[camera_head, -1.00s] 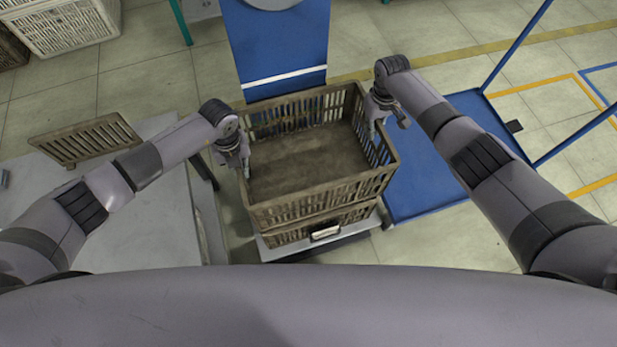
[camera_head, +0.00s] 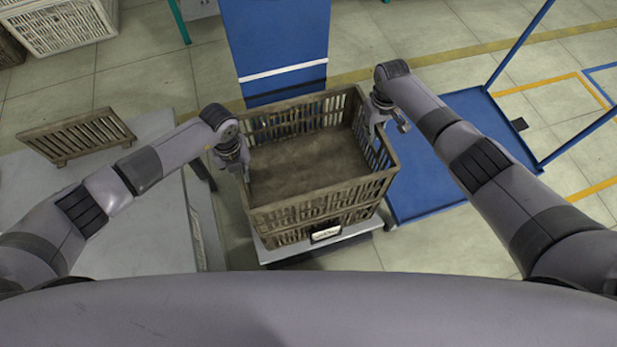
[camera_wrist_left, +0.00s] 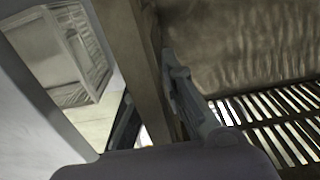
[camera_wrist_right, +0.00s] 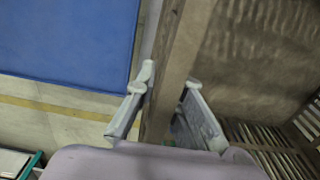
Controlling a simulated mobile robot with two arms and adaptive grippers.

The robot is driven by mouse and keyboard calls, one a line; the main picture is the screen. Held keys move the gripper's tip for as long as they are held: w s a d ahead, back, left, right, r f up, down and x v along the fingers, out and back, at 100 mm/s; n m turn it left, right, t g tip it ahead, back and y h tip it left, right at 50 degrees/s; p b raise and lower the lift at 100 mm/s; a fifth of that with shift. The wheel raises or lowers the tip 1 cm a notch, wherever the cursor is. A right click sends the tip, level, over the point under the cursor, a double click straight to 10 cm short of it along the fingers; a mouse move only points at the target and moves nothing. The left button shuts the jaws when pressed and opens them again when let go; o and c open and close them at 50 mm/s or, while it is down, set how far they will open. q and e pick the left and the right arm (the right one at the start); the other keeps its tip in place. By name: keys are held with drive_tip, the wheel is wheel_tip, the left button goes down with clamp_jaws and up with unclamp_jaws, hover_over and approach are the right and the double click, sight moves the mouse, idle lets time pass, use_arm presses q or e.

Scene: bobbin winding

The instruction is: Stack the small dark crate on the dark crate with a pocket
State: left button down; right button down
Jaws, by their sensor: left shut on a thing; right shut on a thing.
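The small dark crate (camera_head: 325,202) is a brown slatted box, open at the top and empty, in the middle of the head view. It is upright over the dark crate with a pocket (camera_head: 285,238), whose white pocket shows at its front. I cannot tell whether the two touch; the upper crate hides most of the lower one. My left gripper (camera_head: 243,168) is shut on its left wall, which also shows in the left wrist view (camera_wrist_left: 133,45). My right gripper (camera_head: 371,127) is shut on its right wall, seen in the right wrist view (camera_wrist_right: 178,60).
The lower crate stands on a low grey platform (camera_head: 350,233). A grey table (camera_head: 130,235) with a slatted brown piece (camera_head: 75,137) is at the left. A blue cart (camera_head: 430,190) is close on the right, and a blue panel (camera_head: 275,40) stands behind. A pale crate (camera_head: 70,32) is far left.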

use_arm(q)
drive_tip(key=shift+f+b, duration=0.5)
drive_tip(key=shift+f, duration=0.2)
use_arm(e)
drive_tip(key=shift+f, duration=0.65)
use_arm(q)
drive_tip(key=c, duration=1.7)
unclamp_jaws()
use_arm(e)
drive_tip(key=c, duration=1.7)
unclamp_jaws()
use_arm(q)
drive_tip(key=shift+r, duration=0.1)
wheel_tip(320, 180, up, 11)
drive_tip(key=shift+f, duration=0.1)
drive_tip(key=shift+r, duration=0.5)
use_arm(e)
wheel_tip(320, 180, up, 12)
